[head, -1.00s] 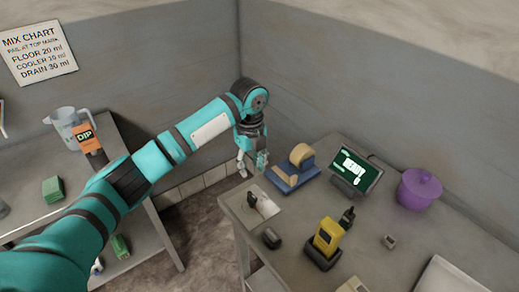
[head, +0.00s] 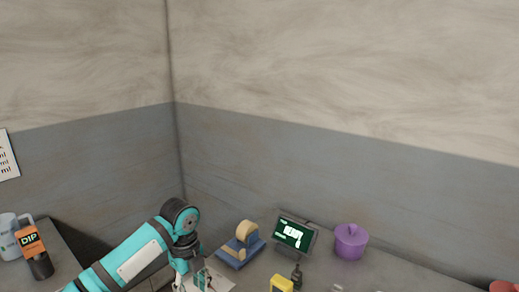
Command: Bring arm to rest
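My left arm comes in from the lower left, and its teal forearm slopes up to a dark wrist joint. My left gripper (head: 193,280) points down from that wrist at the bottom of the head view. Its fingers look spread apart with nothing visible between them. It is over or beside the near-left corner of the right-hand table, close to a pale sheet there; I cannot tell its height. My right gripper is not in view.
Right of the gripper are a blue tape dispenser (head: 232,256), a lit display (head: 295,234), a dark small item (head: 297,274), a yellow device (head: 281,284) and a purple lidded pot (head: 350,242). A jug (head: 10,240) and an orange DIP bottle (head: 31,243) stand left. Walls close the corner behind.

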